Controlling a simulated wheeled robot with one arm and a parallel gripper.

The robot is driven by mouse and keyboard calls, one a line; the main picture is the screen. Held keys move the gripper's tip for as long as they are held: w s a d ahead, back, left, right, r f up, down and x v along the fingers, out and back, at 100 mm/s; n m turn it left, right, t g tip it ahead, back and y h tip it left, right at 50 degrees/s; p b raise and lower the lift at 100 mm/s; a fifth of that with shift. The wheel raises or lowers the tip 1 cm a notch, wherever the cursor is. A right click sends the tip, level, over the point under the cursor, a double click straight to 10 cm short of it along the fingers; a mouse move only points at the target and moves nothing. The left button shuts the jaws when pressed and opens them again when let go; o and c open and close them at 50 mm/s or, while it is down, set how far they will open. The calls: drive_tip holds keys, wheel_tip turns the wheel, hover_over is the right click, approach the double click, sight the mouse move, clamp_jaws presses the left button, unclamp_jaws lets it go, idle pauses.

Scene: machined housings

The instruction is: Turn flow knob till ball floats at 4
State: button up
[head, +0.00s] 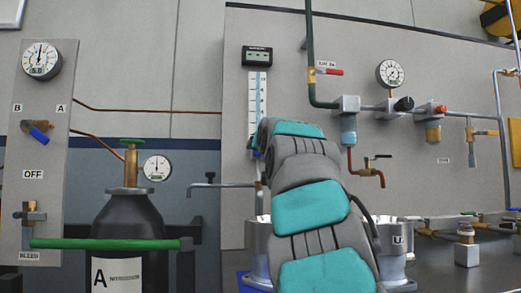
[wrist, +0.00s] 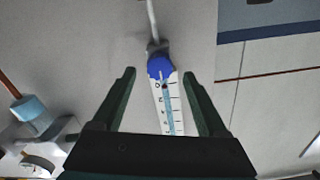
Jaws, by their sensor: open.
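The flow meter (head: 257,100) is a tall white scale strip with a clear tube on the grey panel; its lower end is hidden behind my arm in the head view. In the wrist view the flow meter (wrist: 171,108) appears inverted, with the round blue flow knob (wrist: 160,66) at its upper end in the picture. My gripper (wrist: 159,74) is open and empty, its two dark fingers to either side of the knob in the picture, with visible gaps. I cannot tell how far the fingertips are from the panel.
A small digital display (head: 257,56) is above the meter. A pipe with a red-handled valve (head: 329,71) and a pressure gauge (head: 390,74) are to the right. A dark gas cylinder (head: 127,219) stands left. Metal cups (head: 257,245) stand below, partly behind my arm.

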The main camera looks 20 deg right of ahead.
drive_tip(key=shift+p+x, duration=0.5)
drive_tip(key=shift+x, duration=1.2)
clamp_jaws()
